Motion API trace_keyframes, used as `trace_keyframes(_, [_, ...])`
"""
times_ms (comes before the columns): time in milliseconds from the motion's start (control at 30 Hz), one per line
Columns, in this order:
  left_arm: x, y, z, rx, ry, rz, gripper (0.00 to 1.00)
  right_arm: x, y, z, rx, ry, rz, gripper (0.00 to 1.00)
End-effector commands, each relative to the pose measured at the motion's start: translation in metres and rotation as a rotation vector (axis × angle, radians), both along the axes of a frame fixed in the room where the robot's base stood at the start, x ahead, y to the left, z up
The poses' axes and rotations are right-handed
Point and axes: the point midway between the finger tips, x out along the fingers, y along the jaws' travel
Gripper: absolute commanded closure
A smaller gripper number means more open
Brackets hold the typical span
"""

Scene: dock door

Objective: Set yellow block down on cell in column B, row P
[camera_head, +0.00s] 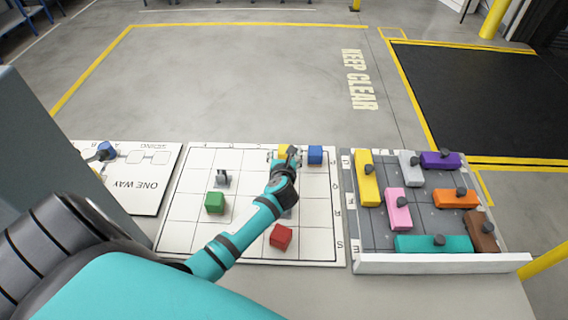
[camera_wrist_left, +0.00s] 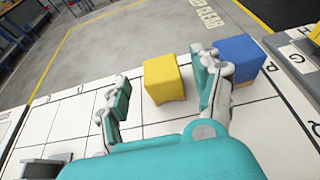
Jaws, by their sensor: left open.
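The yellow block (camera_head: 285,150) rests on the white grid board (camera_head: 180,235), in the far row, second cell from the right; the column letters are too small to read surely. My left gripper (camera_head: 287,158) is over it and partly hides it. In the left wrist view the yellow block (camera_wrist_left: 163,78) stands upright between the two spread fingers of my left gripper (camera_wrist_left: 164,88), with a gap on each side. The blue block (camera_head: 315,155) is in the far right cell, close beside the right finger, which overlaps it in the left wrist view (camera_wrist_left: 238,60). My right gripper is not in view.
A green block (camera_head: 214,202), a red block (camera_head: 281,236) and a grey piece (camera_head: 222,179) also stand on the board. A tray (camera_head: 440,263) of knobbed, coloured blocks lies to the right. A "ONE WAY" board (camera_head: 140,195) lies left. Floor beyond is clear.

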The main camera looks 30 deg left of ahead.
Motion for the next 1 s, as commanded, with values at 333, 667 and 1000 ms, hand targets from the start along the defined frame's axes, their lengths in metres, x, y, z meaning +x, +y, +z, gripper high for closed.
trace_keyframes(333, [-0.058,-0.036,0.026,-0.004,-0.001,0.001,0.34,-0.001,0.0,-0.008,0.0,0.001,0.0,0.34])
trace_keyframes(667, [-0.078,-0.048,0.038,0.0,0.0,0.0,0.34,-0.001,-0.001,-0.011,-0.001,0.001,0.0,0.34])
trace_keyframes(1000, [-0.078,-0.048,0.039,0.0,0.0,0.0,0.34,0.0,-0.003,-0.011,-0.004,0.0,0.001,0.34])
